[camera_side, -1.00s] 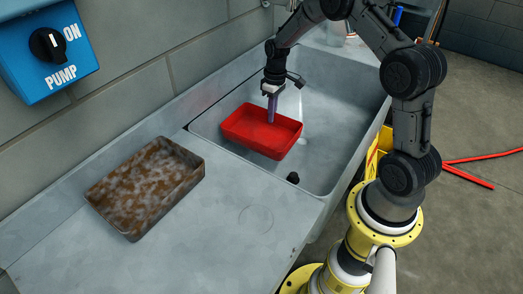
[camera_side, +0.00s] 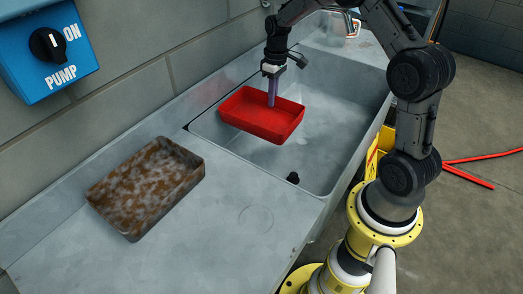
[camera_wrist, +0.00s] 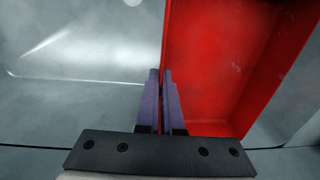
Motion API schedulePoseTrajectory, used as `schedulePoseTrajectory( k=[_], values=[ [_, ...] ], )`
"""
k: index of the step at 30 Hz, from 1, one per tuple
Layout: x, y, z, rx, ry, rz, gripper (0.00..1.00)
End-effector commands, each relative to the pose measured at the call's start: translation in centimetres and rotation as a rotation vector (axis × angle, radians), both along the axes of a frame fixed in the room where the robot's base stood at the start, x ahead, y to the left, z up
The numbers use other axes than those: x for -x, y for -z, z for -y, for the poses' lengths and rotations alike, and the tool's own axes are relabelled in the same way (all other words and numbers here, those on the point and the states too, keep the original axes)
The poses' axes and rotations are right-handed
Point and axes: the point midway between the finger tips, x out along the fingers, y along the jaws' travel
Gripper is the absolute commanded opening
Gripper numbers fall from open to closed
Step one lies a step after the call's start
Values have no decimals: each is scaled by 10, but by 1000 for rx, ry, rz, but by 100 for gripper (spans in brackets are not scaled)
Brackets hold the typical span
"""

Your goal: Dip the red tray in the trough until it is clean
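The red tray (camera_side: 262,114) is held over the basin of the grey trough (camera_side: 340,105), nearly level. Its inside looks mostly plain red, with faint pale marks in the wrist view (camera_wrist: 215,70). My gripper (camera_side: 271,102) reaches down to the tray with its purple fingers. In the wrist view the fingers (camera_wrist: 163,75) are close together on the tray's left wall, and the tray extends to their right. The gripper is shut on that wall. The hidden underside of the tray cannot be judged.
A second tray (camera_side: 146,188), brown and mottled with grime, lies on the grey counter left of the basin. A black plug (camera_side: 292,177) sits in the basin near its front. A blue pump switch (camera_side: 49,45) is on the wall. The counter's front is clear.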

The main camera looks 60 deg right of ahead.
Motion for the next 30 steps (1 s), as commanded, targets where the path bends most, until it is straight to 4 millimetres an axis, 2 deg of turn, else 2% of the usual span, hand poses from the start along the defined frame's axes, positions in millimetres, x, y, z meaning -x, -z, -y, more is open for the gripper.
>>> schedulePoseTrajectory(
  k=[30],
  values=[
    [-1, -68, 0, 1, -1, 3, 0]
  ],
)
